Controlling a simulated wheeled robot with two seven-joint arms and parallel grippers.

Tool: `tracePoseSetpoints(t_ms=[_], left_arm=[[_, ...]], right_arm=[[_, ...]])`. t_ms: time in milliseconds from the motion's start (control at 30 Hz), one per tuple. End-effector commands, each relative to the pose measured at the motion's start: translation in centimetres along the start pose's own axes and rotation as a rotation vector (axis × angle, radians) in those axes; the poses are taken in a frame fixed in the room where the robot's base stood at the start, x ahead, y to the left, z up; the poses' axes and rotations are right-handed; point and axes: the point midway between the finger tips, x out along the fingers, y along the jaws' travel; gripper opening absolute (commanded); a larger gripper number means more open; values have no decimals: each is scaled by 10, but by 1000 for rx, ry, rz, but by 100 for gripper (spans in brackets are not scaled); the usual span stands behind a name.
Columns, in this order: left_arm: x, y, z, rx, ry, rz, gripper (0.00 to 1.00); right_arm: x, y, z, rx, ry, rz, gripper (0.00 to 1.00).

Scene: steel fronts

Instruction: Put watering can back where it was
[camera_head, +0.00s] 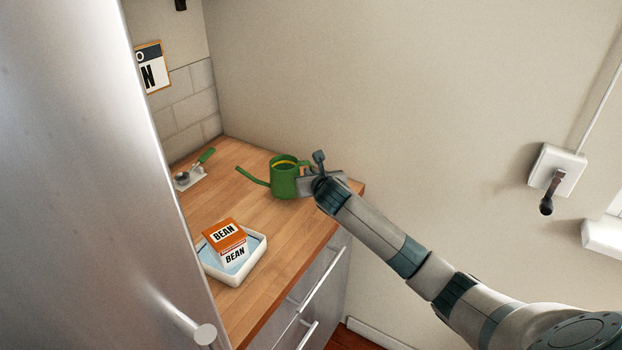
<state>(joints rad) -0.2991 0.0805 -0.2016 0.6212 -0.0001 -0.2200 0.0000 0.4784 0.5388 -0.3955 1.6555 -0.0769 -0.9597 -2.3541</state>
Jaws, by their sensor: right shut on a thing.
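The green watering can (285,182) is upright at the back right of the wooden counter, its spout pointing left. Its base looks to be at the counter surface, but I cannot tell whether it touches. My right gripper (309,178) reaches in from the right and is shut on the can at its right side, where the handle is. The gripper and wrist hide most of the handle. My left gripper is not in view.
A white tray (257,262) holding an orange and white BEAN box (225,238) stands on the counter (283,235) in front of the can. A green-handled scoop (205,157) lies at the back left. A steel cabinet (100,200) blocks the left side. Wall behind.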

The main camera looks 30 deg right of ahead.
Motion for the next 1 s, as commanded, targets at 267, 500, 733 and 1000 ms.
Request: tracePoseSetpoints(t_ms=[267, 500, 733, 1000], left_arm=[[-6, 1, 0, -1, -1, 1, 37], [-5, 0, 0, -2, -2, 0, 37], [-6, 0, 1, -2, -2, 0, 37], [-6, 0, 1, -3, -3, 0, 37]], right_arm=[[8, 0, -18, 1, -3, 0, 0], [8, 0, -18, 0, -3, 0, 0], [9, -1, -21, 0, -1, -1, 24], [9, 0, -21, 0, -1, -1, 24]])
